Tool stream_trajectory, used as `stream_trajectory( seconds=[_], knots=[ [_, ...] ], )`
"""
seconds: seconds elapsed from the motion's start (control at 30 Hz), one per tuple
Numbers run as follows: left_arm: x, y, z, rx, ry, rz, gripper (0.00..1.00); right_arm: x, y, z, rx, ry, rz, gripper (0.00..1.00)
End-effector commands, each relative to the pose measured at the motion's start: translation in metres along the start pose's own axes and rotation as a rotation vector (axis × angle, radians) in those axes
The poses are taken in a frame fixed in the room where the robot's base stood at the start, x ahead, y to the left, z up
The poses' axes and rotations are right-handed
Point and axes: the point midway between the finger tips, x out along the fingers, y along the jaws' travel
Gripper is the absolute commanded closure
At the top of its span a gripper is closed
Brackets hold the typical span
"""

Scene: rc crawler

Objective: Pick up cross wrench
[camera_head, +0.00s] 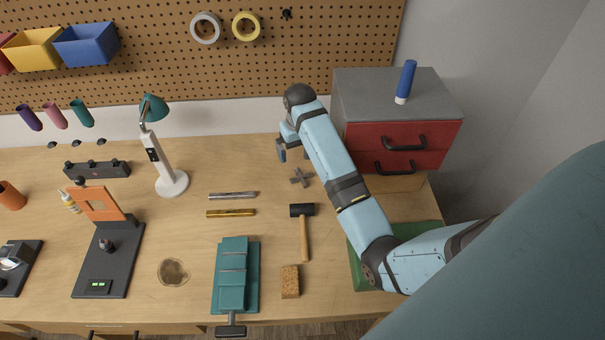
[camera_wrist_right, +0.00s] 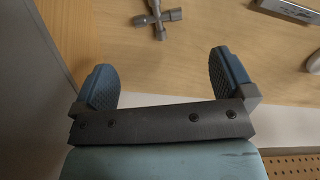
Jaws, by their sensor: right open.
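The grey metal cross wrench (camera_head: 301,177) lies flat on the wooden workbench, just below my right gripper and left of my right forearm in the head view. It also shows at the top of the right wrist view (camera_wrist_right: 158,18), beyond the fingertips and between their lines. My right gripper (camera_head: 293,153) is over the back of the bench. In the right wrist view its two blue padded fingers (camera_wrist_right: 161,75) are wide apart with nothing between them. My left gripper is not in view.
A red drawer cabinet (camera_head: 391,142) stands to the right of my right gripper. A black-headed mallet (camera_head: 304,230) lies in front of the wrench. Two metal rods (camera_head: 231,195) lie to the left, with a white lamp (camera_head: 170,182) beyond them. A pegboard (camera_head: 330,50) rises behind.

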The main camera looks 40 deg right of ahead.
Motion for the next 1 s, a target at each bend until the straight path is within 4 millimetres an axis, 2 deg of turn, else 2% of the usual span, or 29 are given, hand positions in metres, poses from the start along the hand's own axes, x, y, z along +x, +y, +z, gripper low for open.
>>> stream_trajectory(
  seconds=[0.1, 0.23, 0.47, 0.63, 0.8, 1.0],
  knots=[
    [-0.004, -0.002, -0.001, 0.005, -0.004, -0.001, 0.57, 0.025, 0.0, 0.001, 0.0, -0.005, 0.0, 0.0],
    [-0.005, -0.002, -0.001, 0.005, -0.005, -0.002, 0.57, 0.046, 0.0, 0.0, 0.0, -0.003, 0.0, 0.0],
    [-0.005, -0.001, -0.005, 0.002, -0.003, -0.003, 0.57, 0.063, 0.001, 0.0, 0.0, -0.002, 0.0, 0.0],
    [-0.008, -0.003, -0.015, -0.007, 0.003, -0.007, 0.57, 0.086, 0.003, -0.001, 0.0, -0.004, 0.0, 0.0],
    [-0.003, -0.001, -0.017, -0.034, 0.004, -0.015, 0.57, 0.107, 0.003, -0.001, 0.0, -0.002, 0.0, 0.0],
    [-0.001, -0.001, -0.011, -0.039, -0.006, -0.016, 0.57, 0.111, 0.003, -0.001, 0.0, -0.001, 0.0, 0.0]
  ],
)
